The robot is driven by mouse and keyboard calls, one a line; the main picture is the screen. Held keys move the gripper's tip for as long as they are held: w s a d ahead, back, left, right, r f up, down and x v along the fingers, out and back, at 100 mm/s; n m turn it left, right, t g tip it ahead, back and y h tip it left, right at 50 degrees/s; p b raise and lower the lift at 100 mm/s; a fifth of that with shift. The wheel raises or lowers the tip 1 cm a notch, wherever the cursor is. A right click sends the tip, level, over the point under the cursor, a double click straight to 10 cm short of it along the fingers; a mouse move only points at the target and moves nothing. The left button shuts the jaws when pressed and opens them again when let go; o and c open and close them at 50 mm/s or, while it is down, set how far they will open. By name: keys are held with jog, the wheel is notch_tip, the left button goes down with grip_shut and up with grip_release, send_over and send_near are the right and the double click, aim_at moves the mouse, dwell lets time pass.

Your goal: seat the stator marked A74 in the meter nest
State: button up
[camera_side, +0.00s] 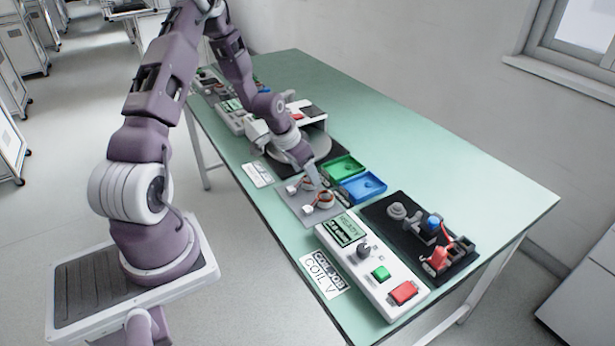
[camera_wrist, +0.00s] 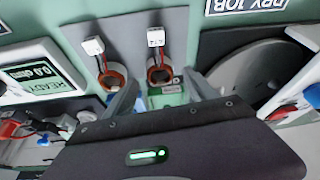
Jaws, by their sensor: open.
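Two stators, orange coil rings with white tags on wires, lie on a grey mat (camera_wrist: 126,22). The right one (camera_wrist: 160,74) in the wrist view has a tag (camera_wrist: 156,37) with small inverted marking that may read A74. The left one (camera_wrist: 112,76) has a tag (camera_wrist: 93,46) I cannot read. My gripper (camera_wrist: 160,82) is open and empty, its fingers either side of the right stator in the picture; contact cannot be told. In the side view my gripper (camera_side: 315,178) is low over the mat. A black fixture board (camera_side: 384,222) carries a grey round post (camera_side: 397,211), possibly the meter nest, and red clamps (camera_side: 437,258).
The white meter (camera_side: 375,274) with a READY screen stands beside the fixture. A green tray (camera_side: 343,168) and a blue tray (camera_side: 364,187) lie beside the mat. A turntable (camera_side: 316,141) stands behind. The table's far right is clear.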

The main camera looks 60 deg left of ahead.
jog(key=s+d+r, duration=0.2)
jog(key=d+r, duration=0.2)
jog(key=r, duration=0.3)
jog(key=s+d+r+m+y, duration=0.1)
jog(key=s+d+r, duration=0.2)
jog(key=d+r, duration=0.3)
jog(key=s+d+r, duration=0.2)
jog(key=d+r, duration=0.1)
jog(key=r, duration=0.6)
jog(key=s+d+r, duration=0.3)
jog(key=s+d, duration=0.2)
jog(key=s, duration=0.3)
jog(key=s+d+r+t+h, duration=0.1)
jog(key=s+d+r, duration=0.2)
jog(key=s, duration=0.6)
jog(key=shift+d+r+h, duration=0.3)
jog(key=shift+d, duration=0.8)
jog(key=shift+o, duration=0.4)
jog(key=shift+w, duration=0.1)
